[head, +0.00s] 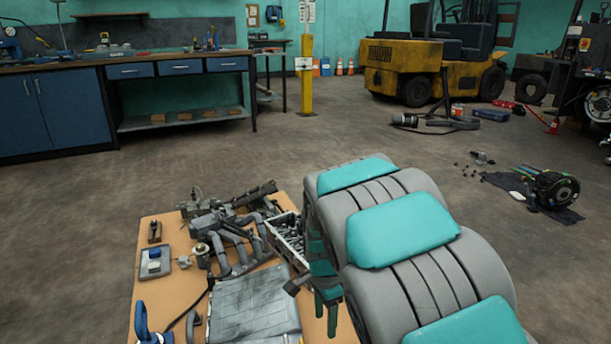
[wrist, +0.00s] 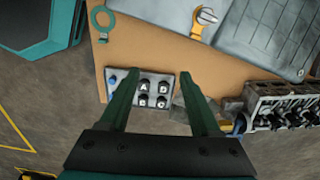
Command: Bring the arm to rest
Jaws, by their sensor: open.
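My gripper (head: 326,302) hangs at the end of my arm over the right side of a tan-topped table (head: 165,292). In the wrist view my gripper (wrist: 158,78) shows two green fingers spread apart, with nothing held between them. Below the fingers a small grey plate (wrist: 152,76) with dark lettered knobs and a blue one lies near the table edge. My arm is bent, with its grey and teal links filling the lower right of the head view and hiding part of the table.
On the table lie a grey manifold (head: 232,238), a cylinder head (wrist: 285,112), a grey mat (head: 255,305), an orange-handled tool (wrist: 203,22) and a teal ring (wrist: 101,18). Beyond are a workbench (head: 160,62), a yellow post (head: 307,75) and a forklift (head: 405,70). Open floor lies between.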

